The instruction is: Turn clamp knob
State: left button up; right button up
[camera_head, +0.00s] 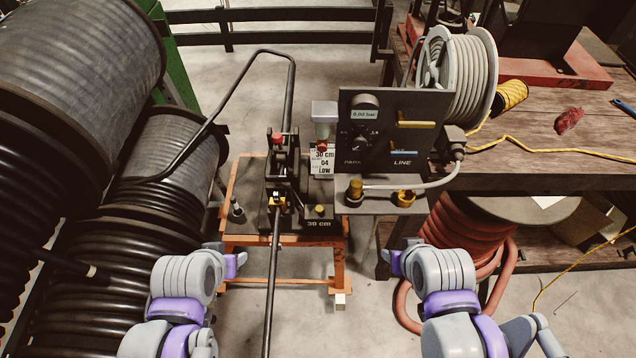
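The crimper (283,180) is a dark machine on an orange-framed stand, with a black hose (273,270) running through it toward me. A red knob (277,138) sits on top of it. A small brass knob (320,210) and a black-stemmed one (237,208) stand on its base plate; I cannot tell which is the clamp knob. My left gripper (238,262) is in front of the stand's left side, and my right gripper (393,262) is to the right of the stand. Both are apart from the knobs; their fingers are not clear enough to read.
A black control panel (385,170) with a gauge, dial and levers stands right of the crimper. Large hose reels (85,60) fill the left. A wooden bench (560,125) and a red hose coil (465,240) are at the right.

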aim_at(277, 180)
jog(key=k, duration=1.05)
jog(key=i+j+u, duration=0.25)
jog(key=i+u, duration=0.25)
jog(key=i+j+u, duration=0.1)
jog(key=i+u, duration=0.4)
jog(key=k, duration=0.1)
